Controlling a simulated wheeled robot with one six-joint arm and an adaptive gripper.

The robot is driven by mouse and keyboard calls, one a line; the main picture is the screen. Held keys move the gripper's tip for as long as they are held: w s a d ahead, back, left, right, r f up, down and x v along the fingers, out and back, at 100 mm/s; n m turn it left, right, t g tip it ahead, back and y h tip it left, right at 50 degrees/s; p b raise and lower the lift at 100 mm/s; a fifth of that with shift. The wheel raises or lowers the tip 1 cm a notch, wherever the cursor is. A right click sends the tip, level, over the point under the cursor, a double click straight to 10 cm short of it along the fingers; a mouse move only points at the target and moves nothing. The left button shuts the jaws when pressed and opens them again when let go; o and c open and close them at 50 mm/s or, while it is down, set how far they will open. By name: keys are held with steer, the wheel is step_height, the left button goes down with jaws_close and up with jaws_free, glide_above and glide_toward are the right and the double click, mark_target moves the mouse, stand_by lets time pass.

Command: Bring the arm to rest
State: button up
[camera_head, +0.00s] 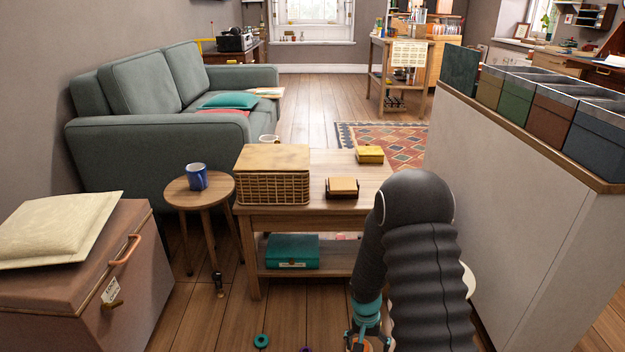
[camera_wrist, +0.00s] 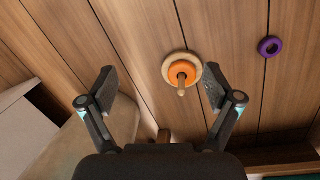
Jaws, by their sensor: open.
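My arm (camera_head: 424,262) reaches down at the lower right of the head view, bent over at a dark rounded joint with a ribbed dark sleeve. My gripper (camera_wrist: 159,75) shows in the wrist view with its two dark fingers spread wide and nothing between them. It points down toward the wooden floor. A peg stand (camera_wrist: 181,91) with an orange ring (camera_wrist: 184,68) on it stands on the floor beyond the fingertips, apart from them. In the head view the fingertips are cut off by the bottom edge.
A purple ring (camera_wrist: 270,47) and a teal ring (camera_head: 261,340) lie on the floor. A low wooden table (camera_head: 318,206) with a wicker box (camera_head: 272,184) stands ahead. A white partition (camera_head: 505,165) borders the right, a trunk (camera_head: 125,290) the left.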

steer(key=s+r+n+t+p, duration=0.1)
steer(key=s+r, duration=0.6)
steer(key=r, duration=1)
steer(key=s+r+n+t+p, duration=0.1)
steer(key=s+r+t+p, duration=0.2)
steer(key=r, duration=1.3)
steer(key=s+r+n+t+y+p, duration=0.1)
steer(key=s+r+t+p, duration=0.2)
steer(key=s+r, duration=0.9)
step_height(320, 180, up, 6)
steer(key=p, duration=0.3)
steer(key=shift+d+f+n+p, duration=0.15)
steer(key=shift+n+p, duration=0.15)
